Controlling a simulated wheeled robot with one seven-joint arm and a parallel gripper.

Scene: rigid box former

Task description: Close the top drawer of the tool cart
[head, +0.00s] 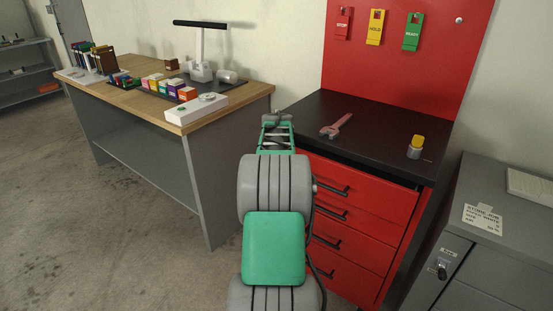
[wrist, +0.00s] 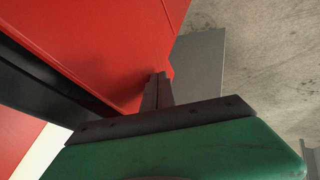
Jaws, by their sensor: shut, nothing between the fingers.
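The red tool cart (head: 423,202) has a black top and a column of red drawers with black bar handles. Its top drawer (head: 385,193) is the uppermost front, partly hidden on the left by my arm. From here I cannot tell how far it stands out. My gripper (head: 277,118) is at the cart's left front corner in the head view. In the wrist view the fingertips (wrist: 158,76) are together and empty, close beside a red cart panel (wrist: 110,40). I cannot tell whether they touch it.
A wrench (head: 336,126) and a small yellow-topped item (head: 415,147) lie on the cart top. A wooden-topped bench (head: 135,75) with boxes stands left. A grey cabinet (head: 500,225) stands close on the right. Floor between bench and cart is mostly hidden by my arm; left floor is clear.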

